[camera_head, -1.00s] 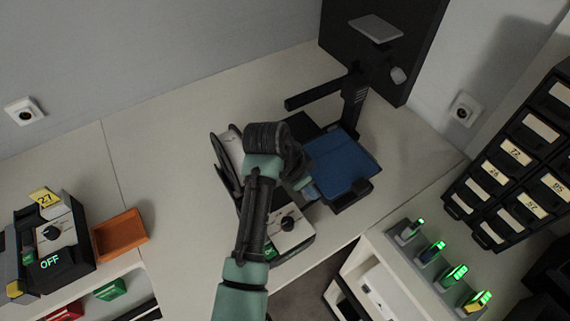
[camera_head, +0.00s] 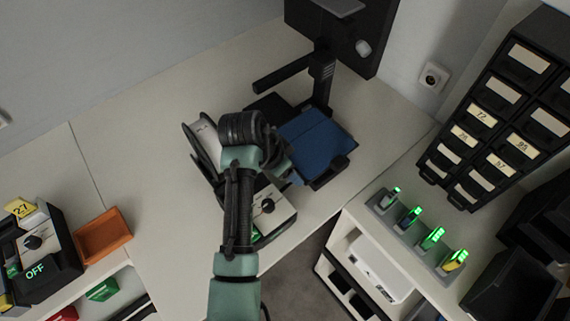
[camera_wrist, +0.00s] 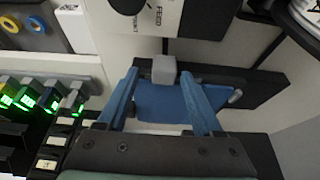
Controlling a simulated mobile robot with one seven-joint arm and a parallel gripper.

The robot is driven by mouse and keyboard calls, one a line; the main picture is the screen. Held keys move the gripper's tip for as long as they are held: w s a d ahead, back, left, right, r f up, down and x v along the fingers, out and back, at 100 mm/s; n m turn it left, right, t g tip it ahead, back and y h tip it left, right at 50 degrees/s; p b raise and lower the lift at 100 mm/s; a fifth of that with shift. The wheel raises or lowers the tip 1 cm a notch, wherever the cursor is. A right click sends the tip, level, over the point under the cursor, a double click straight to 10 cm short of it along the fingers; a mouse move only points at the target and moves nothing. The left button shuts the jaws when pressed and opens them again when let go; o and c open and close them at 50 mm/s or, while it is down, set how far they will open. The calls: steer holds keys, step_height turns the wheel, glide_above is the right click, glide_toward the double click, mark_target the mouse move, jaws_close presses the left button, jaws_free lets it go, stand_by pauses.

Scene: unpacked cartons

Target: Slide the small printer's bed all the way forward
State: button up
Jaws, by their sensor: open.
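The small printer's blue bed (camera_head: 318,138) lies on a dark base below the printer's black column (camera_head: 322,78). In the wrist view the blue bed (camera_wrist: 165,103) shows between my fingers, with a light grey block (camera_wrist: 164,69) at its edge. My gripper (camera_wrist: 160,75) is open, with one blue finger on each side of the grey block. I cannot tell whether either finger touches it. In the head view my gripper (camera_head: 291,177) is at the bed's near left corner, partly hidden by my wrist.
A control box with a knob (camera_head: 268,207) and a spool (camera_head: 201,147) stand close left of the bed. Glowing green-tipped items (camera_head: 410,217) stand in a rack at right, near black drawers (camera_head: 490,120). An orange tray (camera_head: 103,236) sits at left. The tabletop behind is clear.

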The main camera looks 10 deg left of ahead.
steer(key=v, duration=1.3)
steer(key=shift+f, duration=0.1)
